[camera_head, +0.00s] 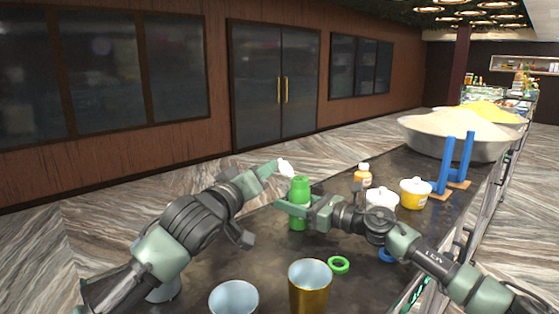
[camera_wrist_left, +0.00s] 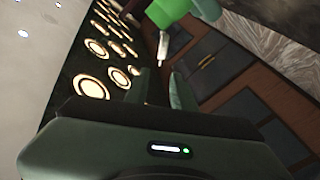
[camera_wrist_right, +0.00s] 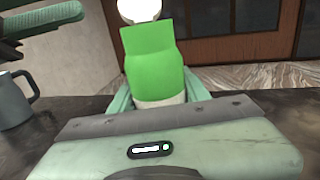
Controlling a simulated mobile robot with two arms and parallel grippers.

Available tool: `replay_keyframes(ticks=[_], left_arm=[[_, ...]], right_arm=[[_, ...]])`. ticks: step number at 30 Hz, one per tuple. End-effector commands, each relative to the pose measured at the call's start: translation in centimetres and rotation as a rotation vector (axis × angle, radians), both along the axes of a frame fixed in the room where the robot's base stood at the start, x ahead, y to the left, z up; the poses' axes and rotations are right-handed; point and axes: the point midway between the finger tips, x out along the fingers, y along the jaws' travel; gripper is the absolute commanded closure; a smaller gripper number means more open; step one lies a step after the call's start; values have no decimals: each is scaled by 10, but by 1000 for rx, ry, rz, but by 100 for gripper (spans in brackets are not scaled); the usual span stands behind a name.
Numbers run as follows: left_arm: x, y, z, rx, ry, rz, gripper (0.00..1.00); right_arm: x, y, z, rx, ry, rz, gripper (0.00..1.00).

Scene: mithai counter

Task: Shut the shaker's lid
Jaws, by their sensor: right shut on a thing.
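The green shaker (camera_head: 299,188) stands upright on the dark counter, and its body also shows in the right wrist view (camera_wrist_right: 155,62). Its white lid (camera_head: 285,167) stands open, tilted up and to the left at the shaker's top. The lid also shows in the left wrist view (camera_wrist_left: 163,45). My right gripper (camera_head: 294,208) is shut on the shaker's body. My left gripper (camera_head: 274,168) is at the lid's height, just left of it; whether it touches the lid is unclear.
A gold cup (camera_head: 310,288), another cup (camera_head: 234,299) and a green ring (camera_head: 339,265) are in front. A white pot (camera_head: 381,199), yellow pot (camera_head: 414,194) and orange bottle (camera_head: 363,176) stand right of the shaker. Blue posts (camera_head: 466,158) and a large bowl (camera_head: 487,149) are beyond.

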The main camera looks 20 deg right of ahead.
Motion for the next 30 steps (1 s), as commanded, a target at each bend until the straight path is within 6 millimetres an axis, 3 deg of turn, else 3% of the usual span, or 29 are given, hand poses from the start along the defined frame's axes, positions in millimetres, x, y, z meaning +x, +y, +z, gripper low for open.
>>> replay_keyframes(ticks=[16,30], left_arm=[[49,-59,-1,5,1,-4,75],[64,-70,1,-1,-1,1,75]], right_arm=[[0,0,1,1,-1,0,100],[0,0,0,1,-1,0,100]])
